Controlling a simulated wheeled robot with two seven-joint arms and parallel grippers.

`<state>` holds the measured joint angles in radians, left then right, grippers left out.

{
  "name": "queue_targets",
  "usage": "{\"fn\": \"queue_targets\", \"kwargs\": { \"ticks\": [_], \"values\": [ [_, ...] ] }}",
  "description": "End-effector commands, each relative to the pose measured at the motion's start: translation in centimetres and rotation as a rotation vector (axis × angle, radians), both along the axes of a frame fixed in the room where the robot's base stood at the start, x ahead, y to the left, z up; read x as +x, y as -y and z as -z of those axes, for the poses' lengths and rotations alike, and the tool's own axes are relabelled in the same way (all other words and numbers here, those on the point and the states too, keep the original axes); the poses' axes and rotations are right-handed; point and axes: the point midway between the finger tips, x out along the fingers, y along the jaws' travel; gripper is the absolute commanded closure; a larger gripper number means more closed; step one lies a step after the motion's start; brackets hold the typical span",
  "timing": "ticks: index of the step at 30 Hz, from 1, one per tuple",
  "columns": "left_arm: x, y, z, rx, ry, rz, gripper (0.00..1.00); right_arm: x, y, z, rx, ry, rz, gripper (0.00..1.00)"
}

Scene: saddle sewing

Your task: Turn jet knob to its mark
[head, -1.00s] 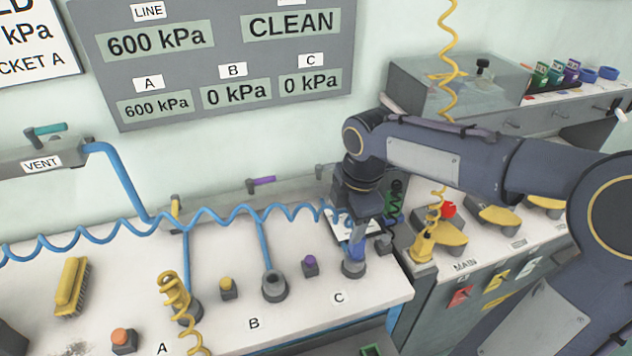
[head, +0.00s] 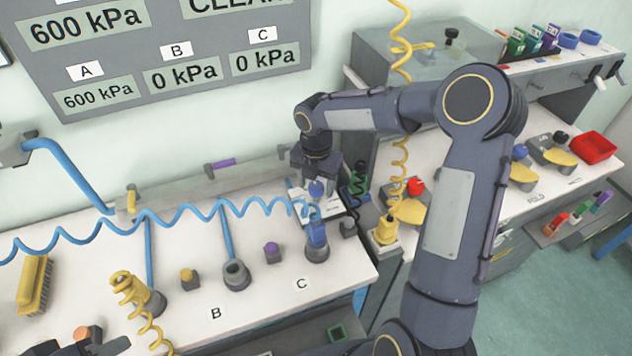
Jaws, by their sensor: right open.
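A blue tool (head: 317,234) stands upright in the dark socket at station C, with the coiled blue hose reaching its top. No part is labelled as the jet knob, and I cannot make out a mark. Dark parts at the bottom left edge may be my left gripper (head: 95,347); its jaws are not clear.
Station B's socket (head: 236,273) is empty. A yellow coiled hose (head: 140,300) stands at the left socket, and a yellow brush (head: 34,285) lies further left. A yellow tool (head: 386,230) stands right of my gripper. The gauge panel (head: 130,92) reads A 600, B 0, C 0 kPa.

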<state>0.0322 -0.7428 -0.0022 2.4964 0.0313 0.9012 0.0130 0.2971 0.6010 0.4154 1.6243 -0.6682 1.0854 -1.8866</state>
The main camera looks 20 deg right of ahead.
Motion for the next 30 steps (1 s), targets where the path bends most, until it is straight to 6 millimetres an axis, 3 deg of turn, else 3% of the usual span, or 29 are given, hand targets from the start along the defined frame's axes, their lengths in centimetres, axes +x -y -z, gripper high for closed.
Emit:
{"fn": "queue_targets", "kwargs": {
  "ticks": [8,18,30],
  "values": [
    [0.0,0.01,-0.01,0.0,0.0,0.0,0.64,-0.01,0.02,0.24,0.0,0.0,0.001,0.43],
    [0.0,0.01,-0.01,0.0,0.0,0.0,0.64,0.0,0.01,0.2,0.001,0.001,0.001,0.86],
    [0.0,0.0,0.22,0.0,0.0,0.0,0.64,0.02,0.02,0.23,0.0,0.001,0.073,0.88]
  ]
}}
